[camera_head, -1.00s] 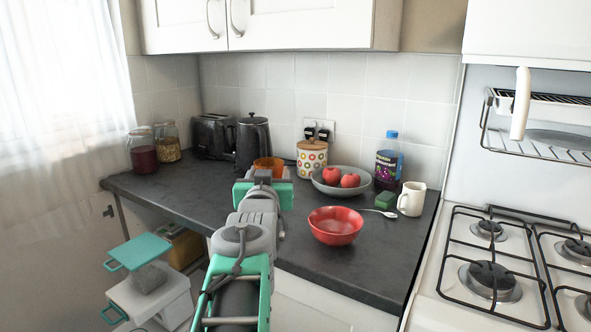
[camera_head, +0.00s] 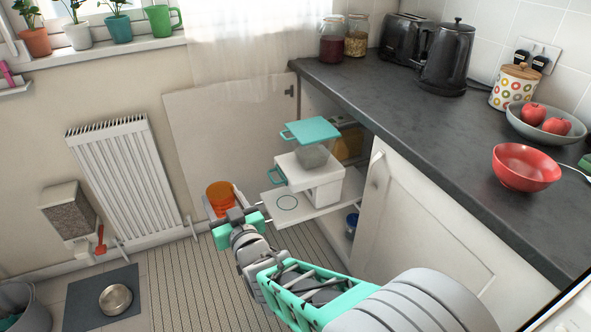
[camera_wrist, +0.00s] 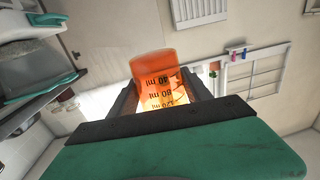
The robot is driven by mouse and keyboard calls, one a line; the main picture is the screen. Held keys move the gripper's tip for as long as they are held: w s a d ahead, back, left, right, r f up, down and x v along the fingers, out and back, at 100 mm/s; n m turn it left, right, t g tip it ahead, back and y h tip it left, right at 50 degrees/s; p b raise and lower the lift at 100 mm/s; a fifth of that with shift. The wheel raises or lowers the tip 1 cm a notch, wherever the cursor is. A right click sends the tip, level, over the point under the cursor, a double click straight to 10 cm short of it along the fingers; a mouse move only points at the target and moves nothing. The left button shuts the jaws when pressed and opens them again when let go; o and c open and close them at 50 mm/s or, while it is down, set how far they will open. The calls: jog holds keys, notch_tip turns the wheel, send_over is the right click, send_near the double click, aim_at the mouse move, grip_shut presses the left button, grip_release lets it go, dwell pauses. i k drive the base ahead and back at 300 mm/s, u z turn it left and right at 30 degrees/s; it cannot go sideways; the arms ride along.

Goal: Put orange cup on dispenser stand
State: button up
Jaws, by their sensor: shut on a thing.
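The orange cup (camera_head: 222,197) is translucent and is held in my gripper (camera_head: 238,215), over the floor in front of the open cabinet. In the wrist view the cup (camera_wrist: 155,80) shows volume markings, between the dark fingers. The dispenser (camera_head: 318,165) is white with a clear container and a teal lid, and stands on a pulled-out shelf of the lower cabinet. Its flat stand (camera_head: 295,210) with a ring mark extends at its front left. The cup is left of the stand, apart from it.
The open cabinet door (camera_head: 225,135) is behind the cup. The grey counter (camera_head: 430,110) carries a kettle (camera_head: 447,60), a red bowl (camera_head: 525,167) and a bowl of apples. A radiator (camera_head: 125,175) is on the left wall. A striped rug (camera_head: 180,280) covers the floor.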

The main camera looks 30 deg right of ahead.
aim_at(291, 202)
jog(key=k, duration=1.1)
jog(key=u, duration=0.75)
jog(key=i, duration=1.8)
jog(key=z, duration=0.65)
